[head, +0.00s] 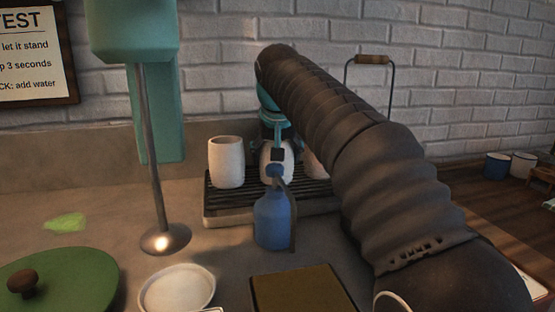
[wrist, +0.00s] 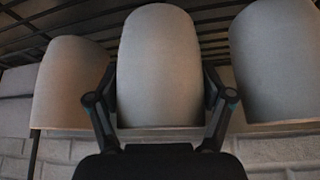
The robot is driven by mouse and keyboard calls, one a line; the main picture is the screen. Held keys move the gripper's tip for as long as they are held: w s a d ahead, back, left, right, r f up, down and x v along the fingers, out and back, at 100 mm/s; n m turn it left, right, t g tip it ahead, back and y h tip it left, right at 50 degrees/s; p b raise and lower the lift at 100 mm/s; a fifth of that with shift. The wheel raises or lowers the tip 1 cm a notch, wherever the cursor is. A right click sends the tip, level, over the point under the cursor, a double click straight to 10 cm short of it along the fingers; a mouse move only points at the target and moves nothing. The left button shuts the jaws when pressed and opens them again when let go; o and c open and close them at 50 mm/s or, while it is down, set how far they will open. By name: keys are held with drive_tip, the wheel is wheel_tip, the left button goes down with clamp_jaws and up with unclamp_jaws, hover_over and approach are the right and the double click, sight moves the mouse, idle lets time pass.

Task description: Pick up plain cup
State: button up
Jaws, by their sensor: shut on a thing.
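Three plain pale cups stand in a row on a dark slatted rack (head: 215,205). The left cup (head: 226,163) is fully visible in the head view. The middle cup (head: 268,165) is partly covered by my gripper (head: 276,135) and a blue bottle in front. The right cup (head: 312,166) is mostly hidden by my arm. In the wrist view, my gripper (wrist: 161,100) has one finger on each side of the middle cup (wrist: 160,65) and is shut on it. The cup still appears at rack level, in line with its neighbours. No marking shows on any cup.
A blue bottle (head: 271,220) stands just in front of the rack. Neighbouring cups (wrist: 68,85) and (wrist: 278,62) flank the held cup closely. A metal lamp-like rod (head: 152,160), white bowl (head: 177,288), green lid (head: 70,280) and brown box (head: 300,288) occupy the counter.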

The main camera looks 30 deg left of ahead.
drive_tip(key=shift+r+p, duration=0.5)
drive_tip(key=shift+r, duration=1.65)
drive_tip(key=s+d+r, duration=0.6)
drive_tip(key=d, duration=0.3)
drive_tip(key=shift+s+d+r+b, duration=0.25)
drive_tip(key=shift+s+r+b, duration=0.1)
drive_tip(key=shift+s, duration=0.05)
